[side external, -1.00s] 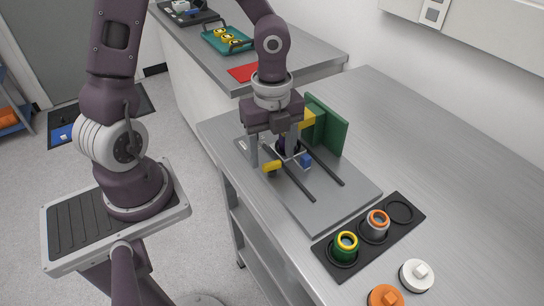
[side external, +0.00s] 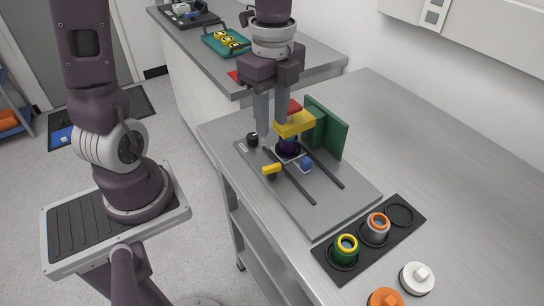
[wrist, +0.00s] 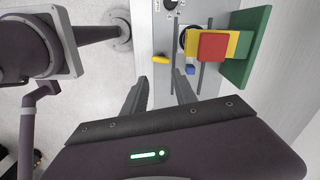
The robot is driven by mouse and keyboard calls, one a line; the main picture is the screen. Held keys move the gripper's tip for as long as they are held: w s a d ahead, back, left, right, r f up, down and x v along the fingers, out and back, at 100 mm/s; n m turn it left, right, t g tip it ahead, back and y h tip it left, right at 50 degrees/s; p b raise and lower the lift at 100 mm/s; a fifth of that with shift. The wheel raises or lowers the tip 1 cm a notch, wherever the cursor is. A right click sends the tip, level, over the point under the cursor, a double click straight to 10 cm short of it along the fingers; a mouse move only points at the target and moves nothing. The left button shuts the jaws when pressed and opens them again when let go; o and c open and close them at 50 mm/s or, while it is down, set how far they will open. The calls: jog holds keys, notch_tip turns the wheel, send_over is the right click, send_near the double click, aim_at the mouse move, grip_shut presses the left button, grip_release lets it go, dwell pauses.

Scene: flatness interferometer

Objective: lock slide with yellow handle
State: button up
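The slide (side external: 303,155) sits between two dark rails on a grey base plate (side external: 311,209). The yellow handle (side external: 271,169) sticks out at its left side; it also shows in the wrist view (wrist: 161,60). A dark cylindrical part (side external: 288,146) stands on the slide, under a yellow block. A small blue part (side external: 306,164) is beside it. My gripper (side external: 273,130) is open and empty above the slide, its fingers pointing down. In the wrist view, the handle appears beyond and between the fingertips (wrist: 161,78), apart from them.
A yellow block (side external: 297,124) with a red top (side external: 294,106) juts from a green upright (side external: 326,127) close to my fingers. A black knob (side external: 252,140) is at the plate's far left corner. A black holder (side external: 326,260) with ringed cups stands at the front right.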

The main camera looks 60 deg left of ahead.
aim_at(272, 166)
notch_tip(272, 166, down, 12)
jog(key=n, duration=1.3)
grip_shut()
